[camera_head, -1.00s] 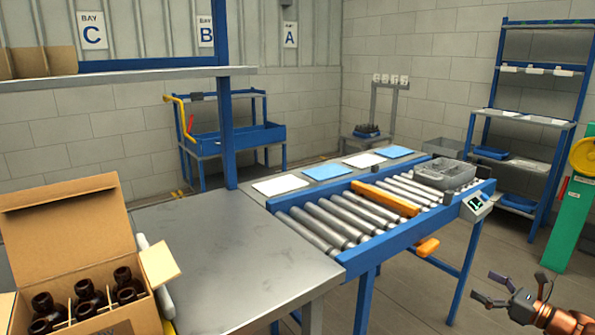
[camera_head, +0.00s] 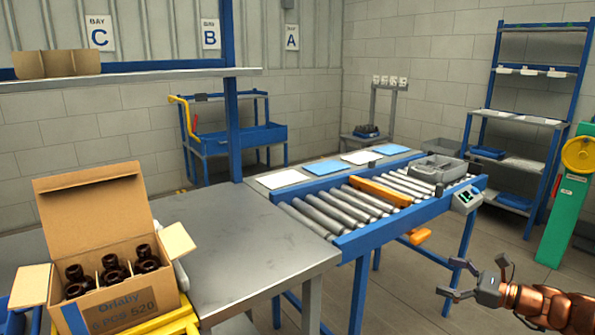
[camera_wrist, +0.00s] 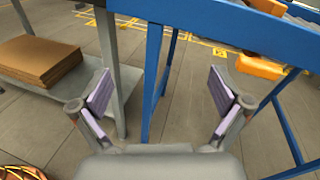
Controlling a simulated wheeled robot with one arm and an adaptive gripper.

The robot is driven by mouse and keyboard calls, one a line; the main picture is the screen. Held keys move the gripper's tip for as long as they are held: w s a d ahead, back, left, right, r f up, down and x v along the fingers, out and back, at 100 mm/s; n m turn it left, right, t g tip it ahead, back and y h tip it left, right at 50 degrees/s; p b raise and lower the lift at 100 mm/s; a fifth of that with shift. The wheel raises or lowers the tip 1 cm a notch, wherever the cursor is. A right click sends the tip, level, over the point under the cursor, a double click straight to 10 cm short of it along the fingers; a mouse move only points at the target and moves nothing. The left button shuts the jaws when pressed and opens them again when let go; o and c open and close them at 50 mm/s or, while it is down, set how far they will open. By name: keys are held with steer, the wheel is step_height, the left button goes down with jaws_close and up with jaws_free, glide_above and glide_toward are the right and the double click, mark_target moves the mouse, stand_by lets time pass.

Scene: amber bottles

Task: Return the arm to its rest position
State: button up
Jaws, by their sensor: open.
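My arm comes in from the right edge of the head view, and my gripper (camera_head: 452,279) is at the lower right, over the floor and to the right of the roller conveyor. It is open and empty. In the wrist view the two pads of my gripper (camera_wrist: 163,100) stand wide apart with only floor and blue frame legs between them. An open cardboard box (camera_head: 125,305) with several amber bottles (camera_head: 110,275) stands at the lower left of the head view, far from my gripper.
A roller conveyor (camera_head: 325,215) with a grey tray (camera_head: 437,168) adjoins the steel table (camera_head: 245,235). A blue shelf rack (camera_head: 510,160) and a green post (camera_head: 562,215) stand at right. Flat cardboard (camera_wrist: 40,60) lies on a lower shelf. Floor around my gripper is clear.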

steer(key=s+a+r+n+g, duration=0.2)
steer(key=s+a+n+g, duration=0.35)
steer(key=a, duration=0.65)
steer(key=s+a+r+n+g, duration=0.2)
steer(key=s+a+n+g, duration=0.35)
steer(key=a, duration=0.65)
steer(key=s+a+f+n+g+h, duration=0.2)
steer(key=s+n+h, duration=0.2)
steer(key=s, duration=0.5)
steer(key=s+a+f+n+g+h, duration=0.15)
steer(key=s+n+h, duration=0.3)
steer(key=s, duration=0.45)
steer(key=s+d+f+n+h, duration=0.3)
steer(key=s+d+n+h, duration=0.2)
steer(key=s+d, duration=0.4)
step_height(320, 180, up, 22)
steer(key=s+t+p, duration=0.1)
steer(key=s+p, duration=0.1)
steer(key=p, duration=1.8)
steer(key=shift+s+a+f+p, duration=0.15)
steer(key=shift+a+f+p, duration=0.05)
steer(key=shift+a+p, duration=0.15)
steer(key=shift+m+t, duration=0.25)
